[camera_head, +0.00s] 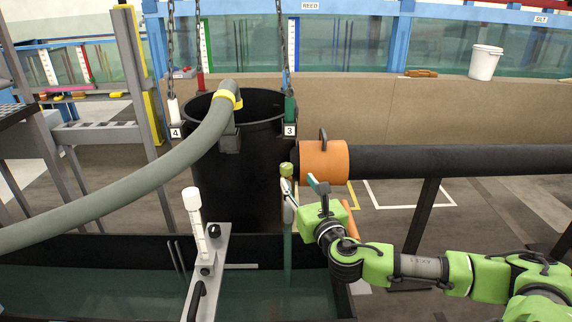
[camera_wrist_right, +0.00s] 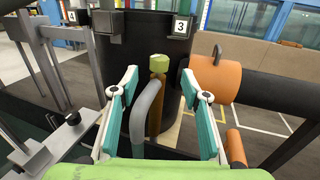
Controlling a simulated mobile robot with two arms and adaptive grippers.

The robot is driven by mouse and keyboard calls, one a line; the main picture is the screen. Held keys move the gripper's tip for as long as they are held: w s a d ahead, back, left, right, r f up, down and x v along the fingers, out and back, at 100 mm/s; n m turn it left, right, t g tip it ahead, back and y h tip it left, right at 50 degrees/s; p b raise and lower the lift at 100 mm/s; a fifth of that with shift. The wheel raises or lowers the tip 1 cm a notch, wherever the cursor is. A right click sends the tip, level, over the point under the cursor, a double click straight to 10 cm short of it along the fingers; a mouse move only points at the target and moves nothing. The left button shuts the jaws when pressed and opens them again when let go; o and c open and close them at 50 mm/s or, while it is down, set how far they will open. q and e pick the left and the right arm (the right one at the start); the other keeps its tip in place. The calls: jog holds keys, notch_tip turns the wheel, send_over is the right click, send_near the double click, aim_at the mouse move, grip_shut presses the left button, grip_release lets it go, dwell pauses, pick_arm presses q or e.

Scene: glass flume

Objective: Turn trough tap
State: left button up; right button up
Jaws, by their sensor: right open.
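A small yellow-green knob, which looks like the trough tap (camera_head: 287,170), sits in front of the black barrel at the near end of the black pipe. In the right wrist view the tap knob (camera_wrist_right: 158,61) tops a brown post, with a grey curved spout (camera_wrist_right: 147,112) beside it. My right gripper (camera_head: 303,187) is open and empty, coming in from the right. In the right wrist view its two teal-padded fingers (camera_wrist_right: 159,85) stand on either side of the knob and spout, apart from both. The left gripper is not in view.
The orange pipe collar (camera_head: 322,162) is close beside my right gripper. The black barrel (camera_head: 240,150) stands behind the tap. The water trough (camera_head: 120,245) lies below, with a white-topped upright (camera_head: 193,201) on a grey bar. A thick grey hose (camera_head: 140,190) crosses the left.

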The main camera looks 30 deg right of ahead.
aim_at(289, 169)
jog(key=x, duration=1)
jog(key=shift+w+d+f, duration=0.1)
jog(key=shift+w, duration=0.25)
jog(key=c, duration=1.1)
